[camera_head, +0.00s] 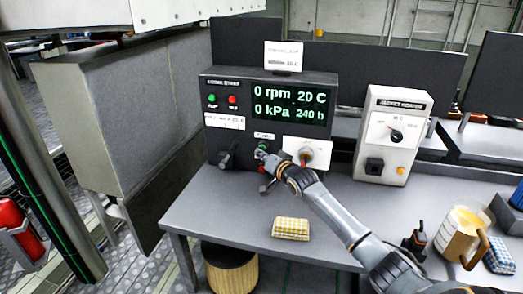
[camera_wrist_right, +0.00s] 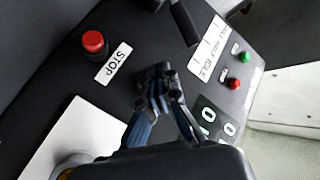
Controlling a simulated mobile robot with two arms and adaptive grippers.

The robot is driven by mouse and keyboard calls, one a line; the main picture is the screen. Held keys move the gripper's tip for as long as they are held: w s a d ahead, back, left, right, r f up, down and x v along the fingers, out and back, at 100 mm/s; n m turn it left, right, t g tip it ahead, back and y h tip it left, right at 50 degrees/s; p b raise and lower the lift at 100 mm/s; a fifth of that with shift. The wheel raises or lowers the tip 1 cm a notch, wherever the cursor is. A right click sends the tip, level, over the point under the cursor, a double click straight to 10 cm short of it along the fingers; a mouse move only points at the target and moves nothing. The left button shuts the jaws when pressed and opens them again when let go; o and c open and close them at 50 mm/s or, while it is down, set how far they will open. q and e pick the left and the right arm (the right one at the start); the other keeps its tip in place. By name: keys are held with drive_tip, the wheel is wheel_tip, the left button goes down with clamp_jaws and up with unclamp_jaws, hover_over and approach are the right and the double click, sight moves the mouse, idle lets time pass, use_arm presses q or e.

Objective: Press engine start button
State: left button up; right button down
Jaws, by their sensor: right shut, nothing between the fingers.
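The dark engine control box (camera_head: 215,135) stands on the grey bench, its display reading 0 rpm, 20 C, 0 kPa and 240 h. A green button (camera_head: 262,145) sits below a small label under the display, just above my right fingertips. My right gripper (camera_head: 261,155) is shut and empty, its fingertips at the panel face; I cannot tell whether they touch the button. In the right wrist view the shut fingertips (camera_wrist_right: 156,75) cover the panel area between the STOP label and the display, and no start button shows there. A red stop button (camera_wrist_right: 93,42) is beside its STOP label. My left gripper is out of view.
Green (camera_head: 212,98) and red (camera_head: 232,98) lamps sit at the panel's upper left. A black lever (camera_head: 225,160) is at lower left. A white plate (camera_head: 310,144) with a knob is right of my gripper.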

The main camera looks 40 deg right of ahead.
drive_tip(key=shift+w+d+b, duration=0.4)
drive_tip(key=shift+w+d, duration=0.1)
idle(0.9)
idle(0.4)
drive_tip(key=p, duration=0.1)
drive_tip(key=s+a+p, duration=0.1)
drive_tip(key=shift+s+a+p, duration=0.2)
drive_tip(key=shift+a+p, duration=0.05)
drive_tip(key=shift+p, duration=0.05)
drive_tip(key=s+a+p, duration=0.3)
drive_tip(key=p, duration=0.2)
drive_tip(key=shift+s+a, duration=0.1)
drive_tip(key=shift+a, duration=0.3)
